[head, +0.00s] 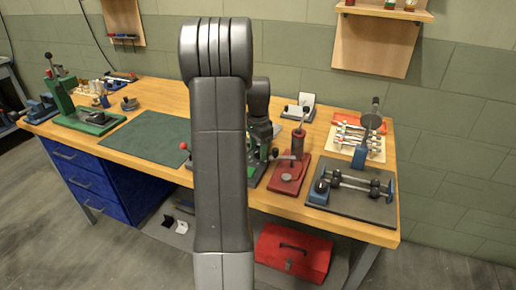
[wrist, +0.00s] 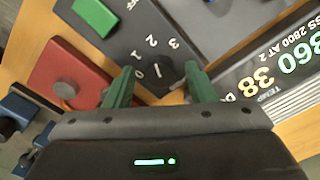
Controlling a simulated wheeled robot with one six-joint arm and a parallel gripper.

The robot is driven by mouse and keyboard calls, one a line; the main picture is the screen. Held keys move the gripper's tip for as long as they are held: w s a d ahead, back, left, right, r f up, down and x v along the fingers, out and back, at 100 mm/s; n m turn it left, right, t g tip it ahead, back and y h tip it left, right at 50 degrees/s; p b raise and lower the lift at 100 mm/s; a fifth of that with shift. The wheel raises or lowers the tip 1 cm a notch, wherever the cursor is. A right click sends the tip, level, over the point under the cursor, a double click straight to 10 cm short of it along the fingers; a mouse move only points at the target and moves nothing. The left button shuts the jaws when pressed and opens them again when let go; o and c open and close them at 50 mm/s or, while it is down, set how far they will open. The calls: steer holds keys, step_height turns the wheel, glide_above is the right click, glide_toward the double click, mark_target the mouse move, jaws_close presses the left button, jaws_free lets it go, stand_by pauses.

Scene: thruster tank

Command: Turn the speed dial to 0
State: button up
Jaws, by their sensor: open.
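The speed dial (wrist: 166,77) is a round black knob with a short white pointer mark, set in a dark grey panel (wrist: 118,42) in the wrist view. My gripper (wrist: 159,70) is open, with one green finger on each side of the dial. I cannot tell whether the fingers touch it. In the head view my own arm hides the gripper and the dial.
A green button (wrist: 95,16) sits on the same panel, by lettering ending in FF. A lit readout (wrist: 275,70) lies close to the right finger. A red block (wrist: 68,80) is at left. The wooden workbench (head: 150,92) also holds a red-based press (head: 290,174) and a green mat (head: 150,136).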

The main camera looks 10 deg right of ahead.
steer(key=c, duration=1)
steer(key=shift+o, duration=0.2)
steer(key=shift+n, duration=0.3)
steer(key=n+p, duration=0.1)
steer(key=n, duration=0.3)
steer(key=n+p, duration=0.1)
steer(key=n, duration=0.4)
steer(key=shift+n, duration=0.3)
steer(key=n, duration=0.4)
steer(key=shift+n+p, duration=0.3)
steer(key=shift+p, duration=0.1)
steer(key=n, duration=0.5)
